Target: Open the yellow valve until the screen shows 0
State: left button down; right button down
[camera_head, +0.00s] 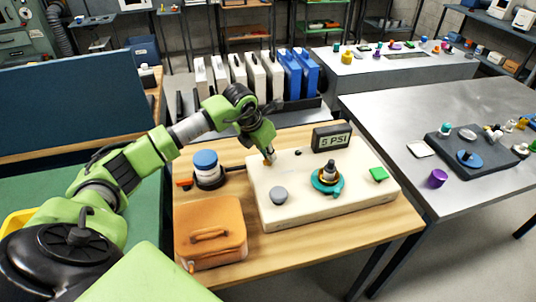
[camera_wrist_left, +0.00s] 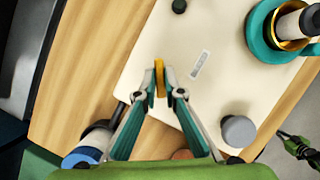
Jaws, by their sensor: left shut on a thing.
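The yellow valve (camera_wrist_left: 160,78) is a narrow handle on the cream panel (camera_head: 350,200), seen nearly edge-on in the left wrist view. My left gripper (camera_wrist_left: 161,74) is shut on it, with one fingertip on each side. In the head view the left gripper (camera_head: 269,158) reaches down to the panel's left back part and mostly hides the valve. The screen (camera_head: 332,138) at the panel's back edge shows a single digit, seemingly 5, and PSI. A dark and green part at the right edge of the wrist view may be my right gripper (camera_wrist_left: 300,150); its fingers are unclear.
A metal table (camera_head: 390,110) is at right.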

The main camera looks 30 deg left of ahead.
pick_arm(q)
jog(key=n+y+b, duration=0.1)
jog(key=n, duration=0.1)
jog(key=n+y, duration=0.1)
jog(key=n, duration=0.2)
jog(key=shift+w+d+n+b, duration=0.1)
jog(key=shift+d+n+b, duration=0.1)
jog(key=shift+n+b, duration=0.15)
jog(key=n, duration=0.2)
jog(key=n+g+y+b, duration=0.1)
jog(key=n, duration=0.1)
jog(key=shift+n+y, duration=0.25)
jog(key=shift+y, duration=0.05)
jog(key=shift+b, duration=0.3)
jog(key=shift+n, duration=0.4)
jog(key=shift+r, duration=0.1)
jog(key=c, duration=2.1)
grip_release()
jog(key=shift+c, duration=0.2)
